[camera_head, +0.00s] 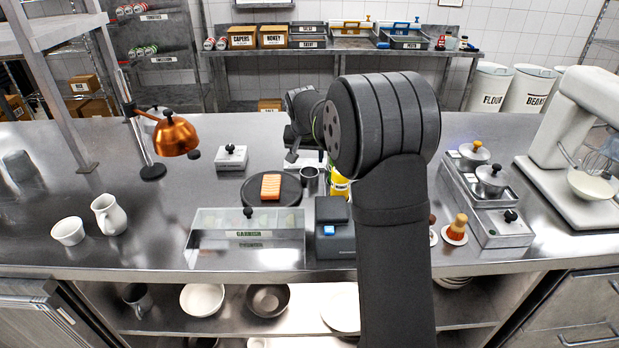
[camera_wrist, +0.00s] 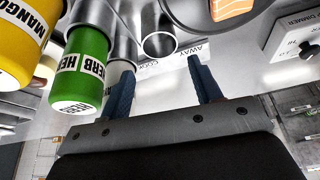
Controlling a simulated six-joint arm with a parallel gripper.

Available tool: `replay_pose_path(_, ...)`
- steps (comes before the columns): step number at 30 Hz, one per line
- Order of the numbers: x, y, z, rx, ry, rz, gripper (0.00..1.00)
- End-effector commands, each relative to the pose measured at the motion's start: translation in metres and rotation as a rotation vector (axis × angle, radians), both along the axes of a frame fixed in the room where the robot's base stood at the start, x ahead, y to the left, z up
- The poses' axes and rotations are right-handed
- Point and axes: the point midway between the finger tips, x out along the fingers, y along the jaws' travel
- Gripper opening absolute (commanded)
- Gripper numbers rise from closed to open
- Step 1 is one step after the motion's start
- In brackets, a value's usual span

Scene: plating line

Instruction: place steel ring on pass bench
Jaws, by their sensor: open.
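A steel ring (camera_wrist: 160,44), a short open cylinder, shows in the wrist view just beyond my gripper (camera_wrist: 160,68). The two blue fingers are apart, with nothing seen between them. Other grey cylindrical shapes crowd beside and behind the ring, and I cannot tell them all apart. In the head view what looks like the ring (camera_head: 310,173) is right of the dark round plate, below my wrist. My arm partly covers that area. The pass bench (camera_head: 165,215) is the wide steel counter.
A salmon-coloured block (camera_head: 271,187) lies on the dark plate (camera_head: 250,194). Green (camera_wrist: 80,70) and yellow (camera_wrist: 22,40) bottles stand close to my gripper. A garnish box (camera_head: 245,240) and a dark device (camera_head: 335,243) sit near the front. Bare counter lies to the left.

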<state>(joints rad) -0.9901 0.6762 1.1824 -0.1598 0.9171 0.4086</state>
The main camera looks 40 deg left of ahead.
Motion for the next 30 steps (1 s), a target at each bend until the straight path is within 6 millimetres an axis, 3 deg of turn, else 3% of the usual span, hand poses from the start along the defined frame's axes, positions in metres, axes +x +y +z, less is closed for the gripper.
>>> replay_pose_path(4,0.008,0.006,-0.024,0.0,0.001,-0.001,0.58)
replay_pose_path(13,0.014,0.01,-0.041,0.0,0.001,-0.002,0.58)
replay_pose_path(22,0.026,0.017,-0.08,0.0,0.001,-0.002,0.58)
replay_pose_path(30,0.027,0.019,-0.083,0.002,0.0,-0.001,0.56)
